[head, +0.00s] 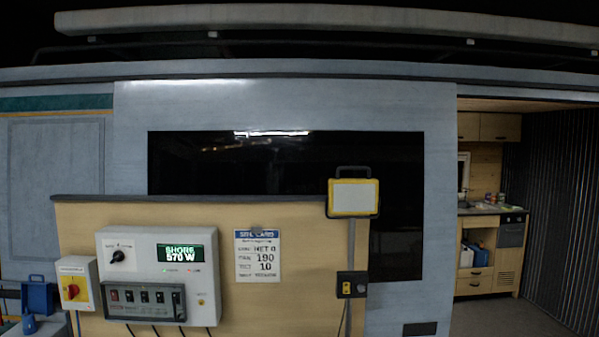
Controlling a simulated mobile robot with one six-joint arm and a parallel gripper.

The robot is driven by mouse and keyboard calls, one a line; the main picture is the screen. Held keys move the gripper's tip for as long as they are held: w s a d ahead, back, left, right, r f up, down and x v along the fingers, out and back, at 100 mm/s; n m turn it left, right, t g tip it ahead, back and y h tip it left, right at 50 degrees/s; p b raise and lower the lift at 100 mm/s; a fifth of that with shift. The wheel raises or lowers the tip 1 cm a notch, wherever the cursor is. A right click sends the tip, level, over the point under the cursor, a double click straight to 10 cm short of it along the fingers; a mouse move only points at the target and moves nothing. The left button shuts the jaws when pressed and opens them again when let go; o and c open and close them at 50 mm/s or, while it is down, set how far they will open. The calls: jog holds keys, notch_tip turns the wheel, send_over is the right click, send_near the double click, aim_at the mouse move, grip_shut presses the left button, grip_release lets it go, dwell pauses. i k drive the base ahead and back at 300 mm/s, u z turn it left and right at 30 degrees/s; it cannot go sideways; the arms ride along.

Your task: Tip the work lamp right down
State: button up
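The work lamp (353,198) stands at the right end of the wooden panel. It has a yellow-framed, pale rectangular head with a dark handle on top, and its face is turned toward me. The head sits on a grey upright post (351,245). A small dark box (352,285) with a yellow part is fixed lower on the post. The foot of the post is out of view. My gripper is not in view.
A wooden panel (300,290) carries a control box (140,250) reading "SHORE 570 W", a yellow switch box (75,284) and a site card (258,256). Behind is the van wall with a dark window (280,165). An open kitchen area with a counter (490,211) is at right.

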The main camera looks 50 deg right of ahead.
aim_at(346, 196)
jog(key=u, duration=0.05)
jog(key=k, duration=1.3)
jog(key=z, duration=1)
jog(key=i, duration=0.6)
